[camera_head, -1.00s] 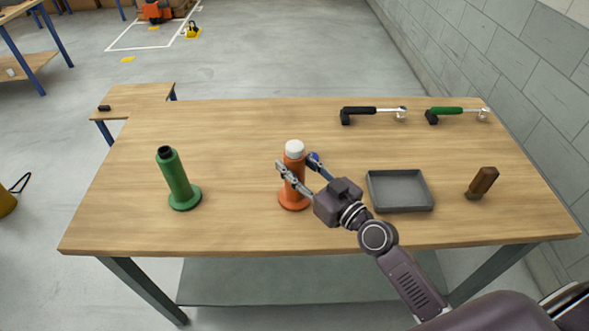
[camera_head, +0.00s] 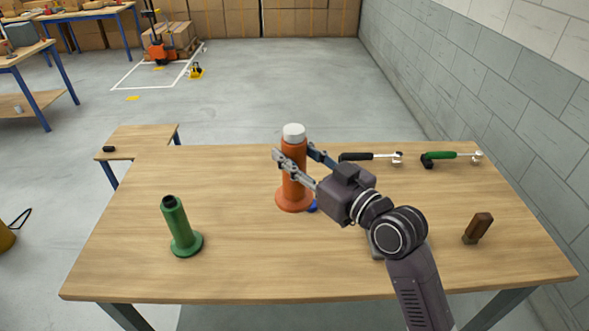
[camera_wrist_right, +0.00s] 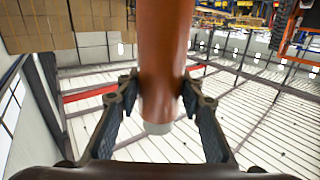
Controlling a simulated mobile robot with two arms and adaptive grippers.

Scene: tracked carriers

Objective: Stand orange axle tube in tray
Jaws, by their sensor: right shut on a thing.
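The orange axle tube (camera_head: 293,186) has a white cap and a wide round foot, and it is upright in the head view. My right gripper (camera_head: 294,158) is shut on its upper part, below the cap, and holds it above the table. In the right wrist view the tube (camera_wrist_right: 166,60) runs between my two fingers. The grey tray (camera_head: 376,246) is right of the tube and nearer the front edge; my right arm hides most of it. My left gripper is not in view.
A green tube (camera_head: 179,228) leans slightly on the left of the table (camera_head: 250,270). A small blue thing (camera_head: 312,207) shows beside the orange foot. A black-handled tool (camera_head: 370,156) and a green-handled tool (camera_head: 452,156) lie at the back right. A brown-handled object (camera_head: 478,228) stands at the right.

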